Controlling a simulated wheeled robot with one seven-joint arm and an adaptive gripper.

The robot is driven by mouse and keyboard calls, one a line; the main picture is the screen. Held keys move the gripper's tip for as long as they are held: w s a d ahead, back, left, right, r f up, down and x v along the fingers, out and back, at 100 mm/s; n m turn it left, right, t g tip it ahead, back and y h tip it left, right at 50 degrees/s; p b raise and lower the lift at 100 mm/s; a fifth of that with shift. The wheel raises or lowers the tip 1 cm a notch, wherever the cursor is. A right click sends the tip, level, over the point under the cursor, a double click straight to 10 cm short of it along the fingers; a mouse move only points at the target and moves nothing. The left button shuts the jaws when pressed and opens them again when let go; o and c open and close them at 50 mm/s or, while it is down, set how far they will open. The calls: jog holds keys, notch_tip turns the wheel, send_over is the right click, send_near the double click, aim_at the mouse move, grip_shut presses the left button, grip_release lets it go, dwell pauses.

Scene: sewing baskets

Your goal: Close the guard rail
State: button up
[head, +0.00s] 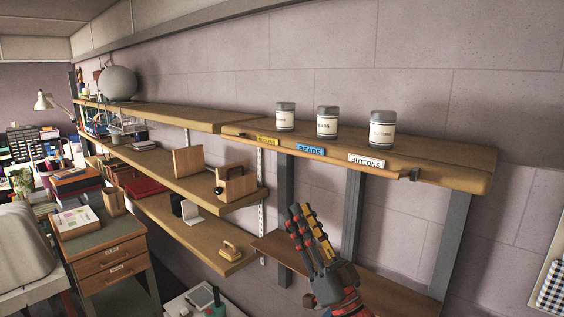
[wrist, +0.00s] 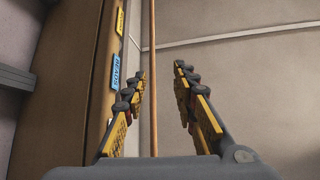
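The guard rail is a thin wooden rod (head: 340,162) along the front edge of the upper right shelf (head: 455,172), near the label plates. A small dark bracket (head: 414,174) sits by its right end. In the wrist view the rail (wrist: 153,60) runs lengthwise between my two fingers, apart from the shelf edge (wrist: 80,90). My gripper (head: 301,208) is below and in front of the shelf, fingers pointing up. In the wrist view my gripper (wrist: 162,85) is open, with a gap on both sides of the rail. I cannot tell how far the rail lies beyond the fingertips.
Three labelled jars (head: 285,117) (head: 327,122) (head: 382,130) stand on the upper shelf. Yellow, blue BEADS (head: 311,150) and white BUTTONS (head: 367,161) plates line its front. Lower shelves (head: 175,185) hold boxes and bookends at left. Grey uprights (head: 351,215) stand behind my gripper.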

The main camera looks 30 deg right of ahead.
jog(key=v, duration=0.3)
jog(key=shift+s+f, duration=0.2)
